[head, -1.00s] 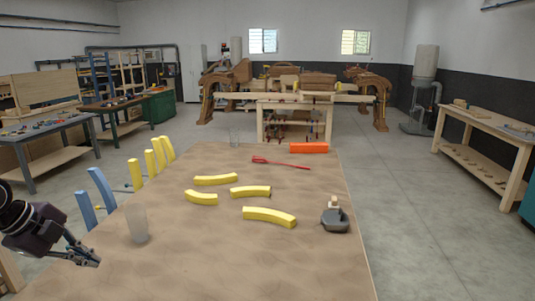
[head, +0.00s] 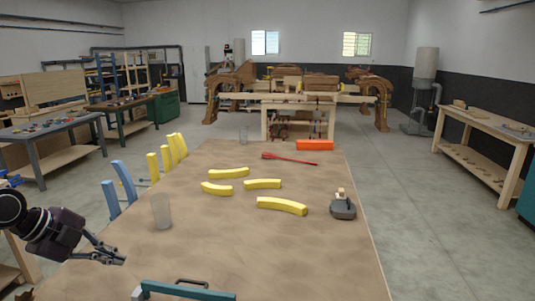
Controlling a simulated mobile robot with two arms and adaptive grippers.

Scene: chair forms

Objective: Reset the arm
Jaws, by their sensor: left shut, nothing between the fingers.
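My left gripper (head: 116,257) hangs over the left edge of the brown table (head: 315,255), its dark wrist entering from the left. Its thin fingers are shut with nothing between them. It is near a clear cup (head: 161,212), apart from it. Several curved yellow pieces lie on the table, among them a long one (head: 282,206) and a shorter one (head: 228,173). Yellow upright pieces (head: 166,160) and blue upright pieces (head: 122,180) stand along the left edge. My right gripper is not in view.
A teal tool with a dark handle (head: 185,291) lies at the near edge, partly cut off. A dark grey tool (head: 342,208) sits at the right edge. The table's near right is clear.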

